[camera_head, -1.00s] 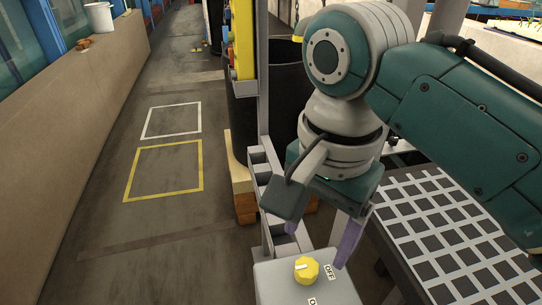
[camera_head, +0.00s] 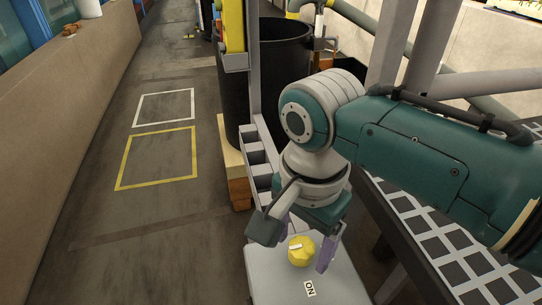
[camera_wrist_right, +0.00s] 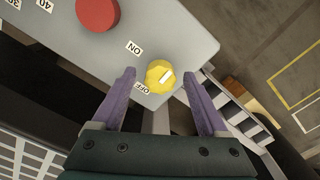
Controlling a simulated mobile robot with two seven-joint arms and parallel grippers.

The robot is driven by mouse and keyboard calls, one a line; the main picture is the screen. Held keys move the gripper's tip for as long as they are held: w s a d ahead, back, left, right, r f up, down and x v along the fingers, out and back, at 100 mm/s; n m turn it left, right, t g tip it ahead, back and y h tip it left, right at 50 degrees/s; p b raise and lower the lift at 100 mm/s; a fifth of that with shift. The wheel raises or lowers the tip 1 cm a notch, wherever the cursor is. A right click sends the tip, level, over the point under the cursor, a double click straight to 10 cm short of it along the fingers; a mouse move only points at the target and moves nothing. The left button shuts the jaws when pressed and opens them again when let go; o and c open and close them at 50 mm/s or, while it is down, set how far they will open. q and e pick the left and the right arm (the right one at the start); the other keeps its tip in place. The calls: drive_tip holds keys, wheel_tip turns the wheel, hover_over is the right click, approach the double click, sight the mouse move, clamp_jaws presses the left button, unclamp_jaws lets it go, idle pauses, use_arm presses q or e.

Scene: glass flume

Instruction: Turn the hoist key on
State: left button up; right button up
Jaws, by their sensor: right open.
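The hoist key is a yellow ridged knob (camera_head: 301,251) with a white pointer mark, on top of a light grey box (camera_head: 265,280). In the right wrist view the knob (camera_wrist_right: 160,76) has an "OFF" label (camera_wrist_right: 145,88) and an "ON" label (camera_wrist_right: 133,48) beside it. My right gripper (camera_head: 304,242) is open, with one purple finger on each side of the knob; contact cannot be told. In the head view the "ON" label (camera_head: 310,289) shows and "OFF" is hidden. My left gripper is out of view.
A red button (camera_wrist_right: 97,13) sits on the same box. A grey upright post (camera_head: 253,85) and a black bin (camera_head: 285,70) stand beyond it. A dark grid panel (camera_head: 440,240) lies on the right. The floor on the left, with yellow and white outlines, is clear.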

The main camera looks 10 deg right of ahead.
clamp_jaws()
idle(0.5)
drive_tip(key=shift+r, duration=0.1)
drive_tip(key=n+p, duration=0.2)
drive_tip(key=shift+r+n, duration=0.1)
drive_tip(key=shift+n, duration=0.3)
drive_tip(key=n+p, duration=0.1)
drive_tip(key=n, duration=0.3)
drive_tip(key=n+p, duration=0.1)
drive_tip(key=n, duration=0.5)
drive_tip(key=shift+d, duration=0.1)
drive_tip(key=shift+n+p, duration=0.45)
drive_tip(key=shift+n, duration=2.05)
